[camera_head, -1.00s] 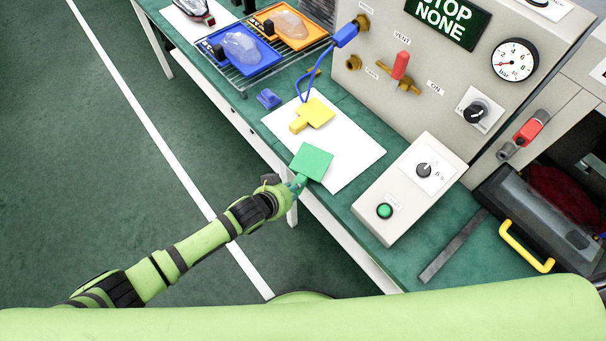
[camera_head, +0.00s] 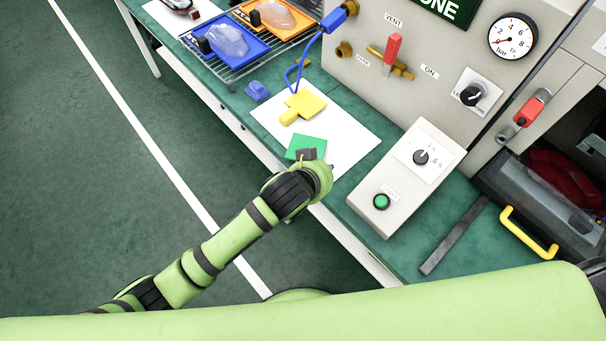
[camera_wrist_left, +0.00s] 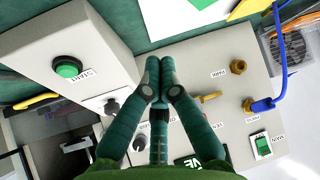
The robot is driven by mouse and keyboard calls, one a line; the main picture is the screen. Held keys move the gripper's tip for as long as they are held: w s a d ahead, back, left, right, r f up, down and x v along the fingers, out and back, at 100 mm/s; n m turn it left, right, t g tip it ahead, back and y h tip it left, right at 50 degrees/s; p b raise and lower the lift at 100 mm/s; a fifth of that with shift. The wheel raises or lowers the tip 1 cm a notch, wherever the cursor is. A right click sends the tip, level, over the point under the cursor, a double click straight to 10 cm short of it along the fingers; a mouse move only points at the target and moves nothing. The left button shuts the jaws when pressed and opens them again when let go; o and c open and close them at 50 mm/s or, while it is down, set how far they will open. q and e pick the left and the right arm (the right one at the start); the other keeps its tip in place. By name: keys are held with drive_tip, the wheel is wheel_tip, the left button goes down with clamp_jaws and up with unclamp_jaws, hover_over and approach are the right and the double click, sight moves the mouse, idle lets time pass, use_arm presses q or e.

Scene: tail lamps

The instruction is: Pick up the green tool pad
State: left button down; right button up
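The green tool pad (camera_head: 308,143) lies at the front of a white sheet (camera_head: 352,140) on the bench, with its near part hidden behind my left wrist. Part of a green pad shows at the top edge of the left wrist view (camera_wrist_left: 247,8). My left gripper (camera_wrist_left: 160,64) has its two dark green fingers together, with nothing seen between them. It points toward the grey panel, apart from the pad. In the head view its fingers are mostly hidden by my wrist. My right gripper is not in view.
A yellow pad (camera_head: 305,105) lies behind the green one, with a blue block (camera_head: 257,91) to its left. A grey control box with a green button (camera_head: 381,202) stands to the right. The tall panel with a red-handled valve (camera_head: 393,47) rises behind.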

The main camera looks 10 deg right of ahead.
use_arm(q)
drive_tip(key=shift+s+d+r, duration=0.25)
drive_tip(key=shift+d+r, duration=0.3)
drive_tip(key=shift+d, duration=0.25)
drive_tip(key=shift+c, duration=2)
unclamp_jaws()
